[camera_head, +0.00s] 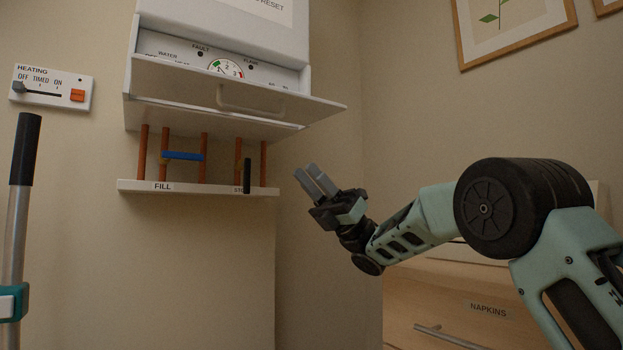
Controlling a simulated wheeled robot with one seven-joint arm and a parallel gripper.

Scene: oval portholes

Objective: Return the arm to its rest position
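My gripper (317,180) is at the middle of the view, at the end of my arm, which reaches in from the right. Its two grey fingers point up and to the left, with a narrow gap seeming to show between them. Nothing shows between the fingers. The gripper appears just right of the white pipe shelf and below the boiler flap; its exact distance from them cannot be told.
A white boiler (222,35) hangs on the wall with its flap (225,101) lowered. Below are copper pipes (143,152), a blue lever (183,156), a black lever (248,176) and the FILL shelf (205,188). A heating control (52,87) is left. A NAPKINS drawer unit (440,312) stands lower right.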

